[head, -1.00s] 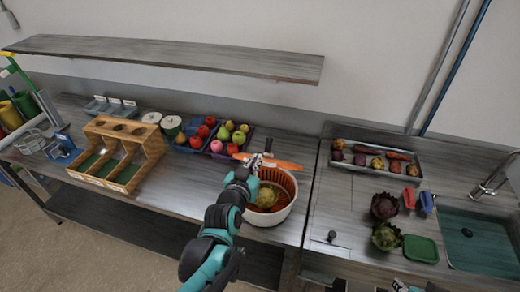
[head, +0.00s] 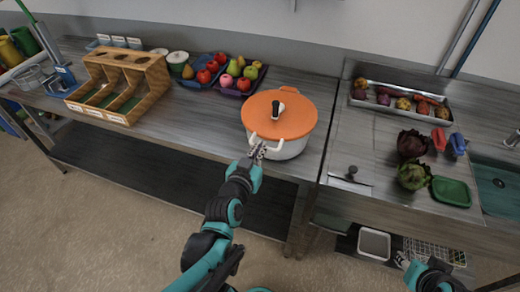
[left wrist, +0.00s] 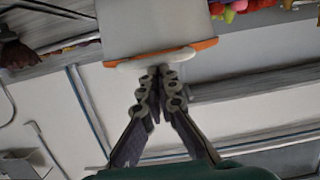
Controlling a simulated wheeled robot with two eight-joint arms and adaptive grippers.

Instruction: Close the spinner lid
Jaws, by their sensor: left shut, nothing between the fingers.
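The spinner is a white bowl (head: 290,152) on the counter with a round orange lid (head: 295,115), which has a dark-topped crank knob at its centre. The lid lies over the bowl and hides its inside. A white handle sticks out at the front. My left gripper (head: 259,150) is shut and empty at this handle, low on the front side; I cannot tell whether it touches. In the left wrist view the shut fingertips (left wrist: 157,76) are just below the pale handle (left wrist: 150,58) and the orange rim (left wrist: 206,44). My right gripper (head: 403,262) is at the lower right, its jaws unclear.
Blue crates of fruit (head: 205,75) and a wooden divided box (head: 120,84) stand to the left on the counter. To the right are a vegetable tray (head: 357,101), artichokes (head: 412,176), a green board (head: 451,191) and a sink. The floor in front is open.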

